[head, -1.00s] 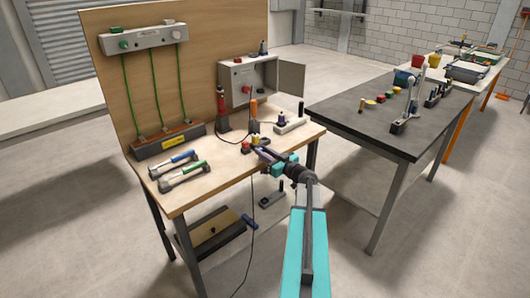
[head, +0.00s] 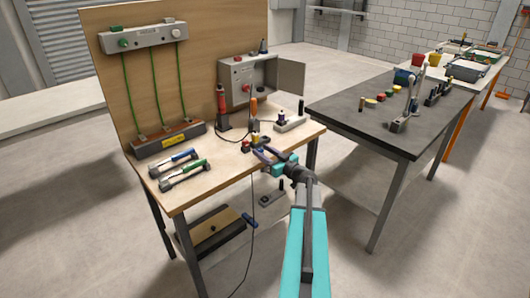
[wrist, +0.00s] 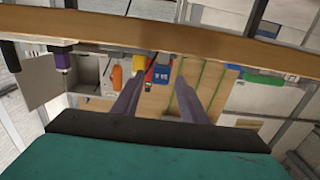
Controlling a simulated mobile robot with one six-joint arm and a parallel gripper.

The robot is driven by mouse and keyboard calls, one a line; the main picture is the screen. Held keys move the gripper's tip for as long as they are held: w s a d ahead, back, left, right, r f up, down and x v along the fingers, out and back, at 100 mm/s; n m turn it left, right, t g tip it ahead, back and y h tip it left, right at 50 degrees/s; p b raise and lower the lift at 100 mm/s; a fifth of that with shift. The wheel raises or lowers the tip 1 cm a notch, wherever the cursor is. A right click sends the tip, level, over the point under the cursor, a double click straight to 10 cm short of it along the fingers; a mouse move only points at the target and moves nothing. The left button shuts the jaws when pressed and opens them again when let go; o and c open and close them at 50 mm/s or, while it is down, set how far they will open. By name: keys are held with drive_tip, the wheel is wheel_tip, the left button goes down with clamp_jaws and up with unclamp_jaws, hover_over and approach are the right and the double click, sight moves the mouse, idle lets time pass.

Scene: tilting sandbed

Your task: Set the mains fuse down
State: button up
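My gripper (head: 261,153) is over the front edge of the wooden workbench (head: 222,175). I cannot pick out the mains fuse for certain. Small red and yellow pieces (head: 247,146) lie on the bench just beyond the fingertips, partly hidden by them. A grey switch cabinet (head: 244,78) with an open door stands at the back of the bench.
A red upright tool (head: 221,101), an orange-handled tool (head: 254,107) and a purple-banded piece (head: 281,117) stand behind my gripper. A dark table (head: 345,118) is to the right.

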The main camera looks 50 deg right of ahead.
drive_tip(key=shift+r, duration=0.1)
drive_tip(key=s+b, duration=0.2)
drive_tip(key=s, duration=1)
drive_tip(key=shift+a, duration=0.4)
